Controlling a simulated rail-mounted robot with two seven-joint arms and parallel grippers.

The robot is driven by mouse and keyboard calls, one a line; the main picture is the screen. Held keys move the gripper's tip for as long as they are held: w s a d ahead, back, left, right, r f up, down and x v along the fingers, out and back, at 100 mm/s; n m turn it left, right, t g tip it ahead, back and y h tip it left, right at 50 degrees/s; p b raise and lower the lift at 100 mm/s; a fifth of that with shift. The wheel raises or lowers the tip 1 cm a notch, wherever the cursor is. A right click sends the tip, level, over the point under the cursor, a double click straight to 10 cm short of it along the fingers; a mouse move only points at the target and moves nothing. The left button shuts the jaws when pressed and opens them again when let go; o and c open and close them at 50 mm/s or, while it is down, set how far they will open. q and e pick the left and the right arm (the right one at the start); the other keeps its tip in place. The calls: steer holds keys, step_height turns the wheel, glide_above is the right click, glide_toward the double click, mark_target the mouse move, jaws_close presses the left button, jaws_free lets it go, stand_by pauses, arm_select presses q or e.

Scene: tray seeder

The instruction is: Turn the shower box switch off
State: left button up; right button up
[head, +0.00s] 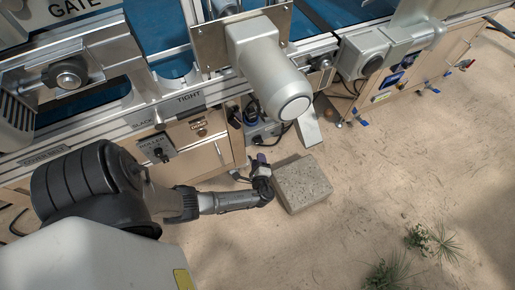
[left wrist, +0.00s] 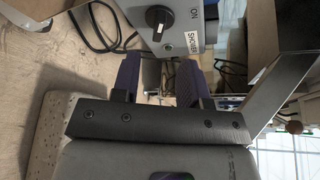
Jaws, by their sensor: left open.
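In the left wrist view the shower box (left wrist: 185,40) is a grey box with a label reading SHOWER and the word ON beside its black rotary switch (left wrist: 158,18). The switch carries a white pointer mark. My left gripper (left wrist: 160,82) is open, its two purple fingers apart with nothing held between them, below the switch in the picture and apart from it. In the head view my left gripper (head: 262,164) is low by the machine's front, close to a small grey box (head: 263,132), probably the shower box, whose switch I cannot make out.
A speckled stone block (head: 302,183) lies on the sandy floor right beside my left gripper. A large grey motor (head: 268,72) overhangs above. Another switch panel (head: 160,150) is to the left. Dark cables (left wrist: 95,28) hang near the box. Floor to the right is mostly clear.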

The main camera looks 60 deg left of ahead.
arm_select(q)
steer(key=p+v, duration=0.1)
steer(key=v, duration=0.3)
steer(key=shift+s+d+r, duration=0.1)
steer(key=shift+s+d, duration=0.1)
steer(key=shift+d, duration=0.15)
stand_by(0.4)
